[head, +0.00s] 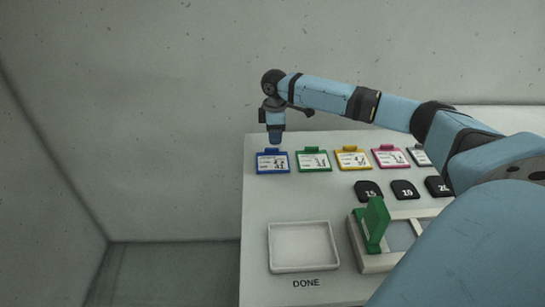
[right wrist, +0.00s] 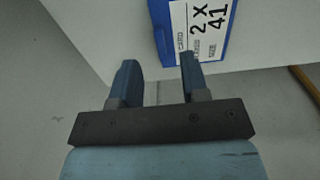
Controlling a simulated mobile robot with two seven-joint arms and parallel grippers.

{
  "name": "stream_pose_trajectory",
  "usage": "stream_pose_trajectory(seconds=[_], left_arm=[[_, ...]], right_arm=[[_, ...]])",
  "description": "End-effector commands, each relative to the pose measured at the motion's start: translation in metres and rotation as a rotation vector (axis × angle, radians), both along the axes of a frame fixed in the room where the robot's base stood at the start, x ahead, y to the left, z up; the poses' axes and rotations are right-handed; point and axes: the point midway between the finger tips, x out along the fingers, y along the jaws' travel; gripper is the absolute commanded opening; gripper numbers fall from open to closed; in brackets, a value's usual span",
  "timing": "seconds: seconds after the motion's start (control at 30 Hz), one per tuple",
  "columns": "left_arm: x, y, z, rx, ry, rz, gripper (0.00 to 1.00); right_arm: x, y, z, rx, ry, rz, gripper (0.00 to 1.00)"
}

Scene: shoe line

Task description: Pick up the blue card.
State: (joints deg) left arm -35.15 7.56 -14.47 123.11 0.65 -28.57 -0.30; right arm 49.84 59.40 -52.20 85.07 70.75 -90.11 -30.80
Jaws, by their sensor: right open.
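The blue card (head: 264,167) lies at the left end of a row of cards on the white table, near its far left corner. It has a white label and a tab on its far edge. It also shows in the right wrist view (right wrist: 222,48), where its label reads "2 X" and "41". My right gripper (head: 276,142) points down just above the card's tab in the head view. In the right wrist view its two fingers (right wrist: 158,80) are apart with nothing between them, and one fingertip overlaps the card's edge. My left gripper is not in view.
Green (head: 314,162), yellow (head: 353,161) and pink (head: 391,159) cards lie to the right, with a grey one beyond. Black numbered pieces (head: 368,190) lie nearer. A green card (head: 375,222) stands upright at a holder (head: 374,265). An empty tray (head: 303,247) sits above "DONE".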

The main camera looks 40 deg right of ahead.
Motion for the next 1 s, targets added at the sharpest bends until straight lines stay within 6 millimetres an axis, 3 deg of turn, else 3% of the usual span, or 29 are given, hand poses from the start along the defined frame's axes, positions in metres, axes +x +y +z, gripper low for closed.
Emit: stream_pose_trajectory(seconds=[0.33,0.6,0.63,0.8,1.0], left_arm=[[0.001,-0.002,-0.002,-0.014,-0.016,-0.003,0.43],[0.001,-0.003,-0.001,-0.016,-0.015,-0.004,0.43],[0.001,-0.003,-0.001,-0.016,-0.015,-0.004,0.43],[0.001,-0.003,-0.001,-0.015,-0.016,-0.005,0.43],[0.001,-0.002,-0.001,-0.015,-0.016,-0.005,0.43]], right_arm=[[0.003,0.004,-0.045,0.000,0.001,0.000,0.41],[0.003,0.004,-0.051,-0.001,-0.001,0.001,0.41],[0.003,0.004,-0.051,-0.001,-0.001,0.001,0.39],[0.003,0.004,-0.051,-0.001,-0.001,0.001,0.00],[0.003,0.004,-0.051,-0.001,-0.001,0.001,0.00]])
